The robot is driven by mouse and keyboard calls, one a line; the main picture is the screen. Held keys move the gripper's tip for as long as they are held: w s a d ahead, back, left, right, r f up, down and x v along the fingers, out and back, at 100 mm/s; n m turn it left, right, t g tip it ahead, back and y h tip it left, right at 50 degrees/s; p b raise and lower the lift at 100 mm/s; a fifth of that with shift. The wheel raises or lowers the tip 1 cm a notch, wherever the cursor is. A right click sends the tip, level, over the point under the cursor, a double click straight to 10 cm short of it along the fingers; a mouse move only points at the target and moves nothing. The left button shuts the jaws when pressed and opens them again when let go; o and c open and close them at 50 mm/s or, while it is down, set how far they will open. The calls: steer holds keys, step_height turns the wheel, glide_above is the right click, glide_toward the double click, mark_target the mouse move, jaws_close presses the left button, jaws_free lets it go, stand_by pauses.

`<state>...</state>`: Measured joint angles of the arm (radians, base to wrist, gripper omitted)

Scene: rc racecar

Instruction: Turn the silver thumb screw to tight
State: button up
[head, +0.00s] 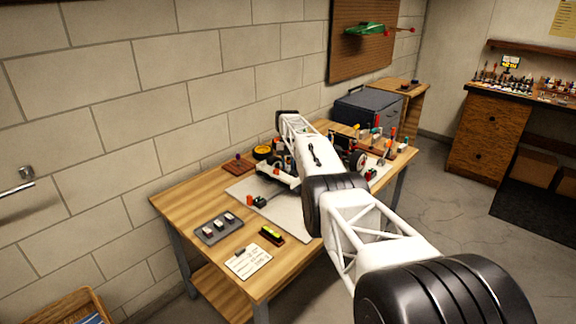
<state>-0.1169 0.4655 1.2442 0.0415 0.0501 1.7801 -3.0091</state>
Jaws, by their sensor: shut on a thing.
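A racecar stands on the pale mat (295,219) on the wooden workbench, mostly behind my arm. A white part (276,174) that looks like one end of it shows left of the arm, and a dark wheel with a reddish hub (357,159) shows to the right. My arm reaches from the lower right over the bench, and its far end is above the car area. My gripper and its fingertips are hidden behind the arm. I cannot make out the silver thumb screw in this view.
A grey tray with small parts (205,235), a written card (262,259) and a dark block with a yellow-green strip (272,235) lie at the bench's front left. A yellow-and-black roll (262,152) and a rack of colourful-handled tools (400,150) stand farther back. A wall borders the left.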

steer(key=shift+m+y, duration=0.3)
steer(key=shift+m, duration=0.4)
steer(key=shift+m+y, duration=0.8)
steer(key=shift+m, duration=1.4)
steer(key=shift+t, duration=0.3)
steer(key=o, duration=0.6)
steer(key=shift+o, duration=0.2)
steer(key=shift+d+r, duration=0.1)
steer(key=v, duration=0.7)
steer(key=shift+r, duration=0.25)
steer(key=shift+w+d+r, duration=0.1)
